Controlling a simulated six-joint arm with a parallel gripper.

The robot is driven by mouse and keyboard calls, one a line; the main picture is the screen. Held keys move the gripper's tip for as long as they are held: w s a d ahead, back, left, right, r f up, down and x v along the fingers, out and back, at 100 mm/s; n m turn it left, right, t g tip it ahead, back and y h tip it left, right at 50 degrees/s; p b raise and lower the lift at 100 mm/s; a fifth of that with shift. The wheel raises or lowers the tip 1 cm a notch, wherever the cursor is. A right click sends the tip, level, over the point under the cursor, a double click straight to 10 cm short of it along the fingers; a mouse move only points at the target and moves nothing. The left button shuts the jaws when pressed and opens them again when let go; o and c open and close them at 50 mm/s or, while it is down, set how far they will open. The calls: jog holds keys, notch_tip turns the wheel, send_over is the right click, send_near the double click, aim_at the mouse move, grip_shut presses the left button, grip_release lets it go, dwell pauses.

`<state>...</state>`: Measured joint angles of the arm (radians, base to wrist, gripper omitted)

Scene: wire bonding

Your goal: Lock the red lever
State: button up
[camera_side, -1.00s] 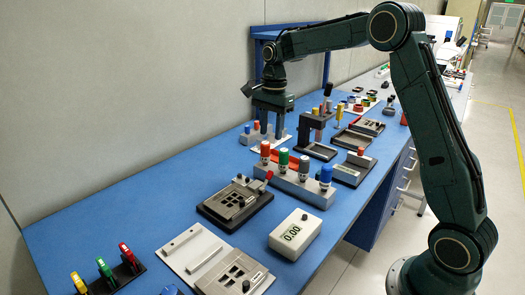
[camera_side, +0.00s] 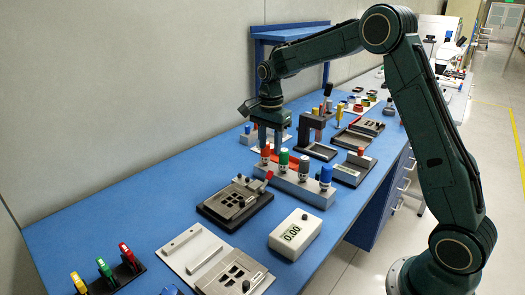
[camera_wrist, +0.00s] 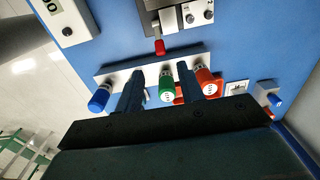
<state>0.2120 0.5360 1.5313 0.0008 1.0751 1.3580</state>
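The red lever (camera_side: 268,176) is a small red handle at the back right edge of a dark fixture with a grey slotted top (camera_side: 236,200). In the wrist view the red lever (camera_wrist: 160,47) shows at the top centre, just beyond the grey bottle rack. My gripper (camera_side: 268,146) points down behind the rack, apart from the lever. In the wrist view my gripper (camera_wrist: 160,74) has its two fingers spread with nothing held between them. The green-capped bottle is seen beyond the gap. The lever's pivot is too small to make out.
A white meter reading 0.00 (camera_side: 296,234) stands in front. Blue table (camera_side: 150,195) is clear to the left.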

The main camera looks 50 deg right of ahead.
aim_at(270, 173)
notch_tip(270, 173, down, 10)
jog(key=shift+r, duration=0.2)
dwell(0.4)
grip_shut()
